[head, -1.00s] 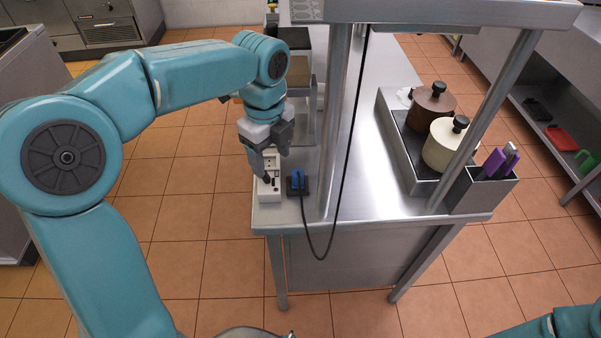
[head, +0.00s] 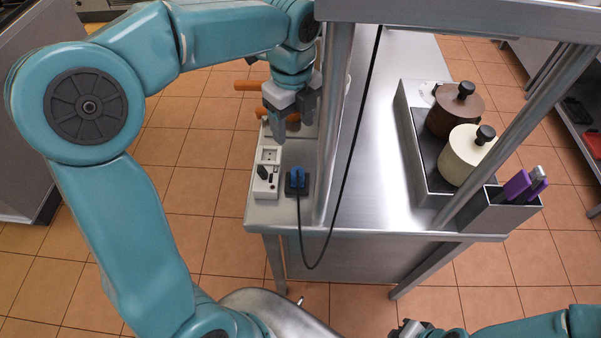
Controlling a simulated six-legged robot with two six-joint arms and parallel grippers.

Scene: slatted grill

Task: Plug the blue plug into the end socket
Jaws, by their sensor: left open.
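The blue plug (head: 298,176) stands on a small dark base at the near left corner of the steel table, with a black cable hanging off the front edge. The white power strip (head: 262,188) lies just left of it, running away from the edge. A pale socket face (head: 269,156) shows on it, with dark parts nearer the edge. The strip's far end is partly hidden by my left gripper (head: 294,130). That gripper is open and empty, pointing down above the strip, behind the blue plug and apart from it. My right gripper (head: 408,328) shows only partly at the bottom edge.
A steel post (head: 333,130) rises close right of the plug, and the cable runs up beside it to the overhead shelf (head: 450,12). A tray with brown (head: 455,110) and cream (head: 468,155) pots stands right. The table's middle is clear.

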